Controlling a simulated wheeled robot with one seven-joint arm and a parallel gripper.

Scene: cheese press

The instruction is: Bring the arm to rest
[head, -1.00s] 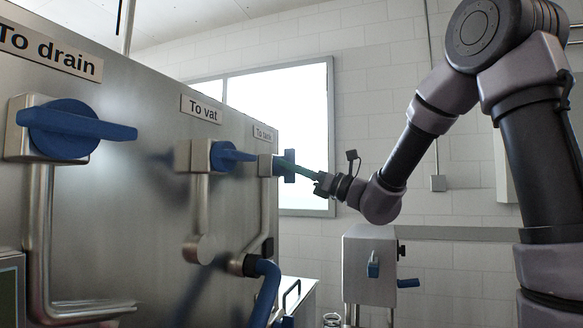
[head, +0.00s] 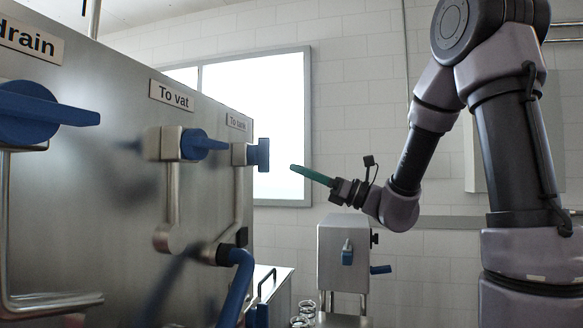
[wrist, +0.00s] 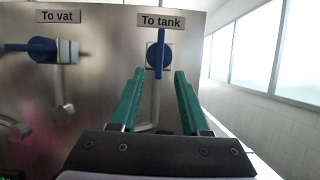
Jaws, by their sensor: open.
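My gripper (head: 296,169) has green fingers and points left toward the steel panel in the head view. In the wrist view the two fingers of my gripper (wrist: 159,72) are spread apart with nothing between them. The blue "To tank" handle (head: 264,154) lies beyond the fingertips, with a clear gap in the head view. In the wrist view this "To tank" handle (wrist: 159,52) stands upright, centred between and beyond the fingers. My arm is bent and hangs in free air at the right of the head view.
The blue "To vat" handle (head: 203,145) lies level, as does the drain handle (head: 42,112) at the left. A blue hose (head: 236,285) runs below the panel. A grey box-shaped machine (head: 342,252) with a blue lever and glass jars (head: 303,315) stand below my gripper.

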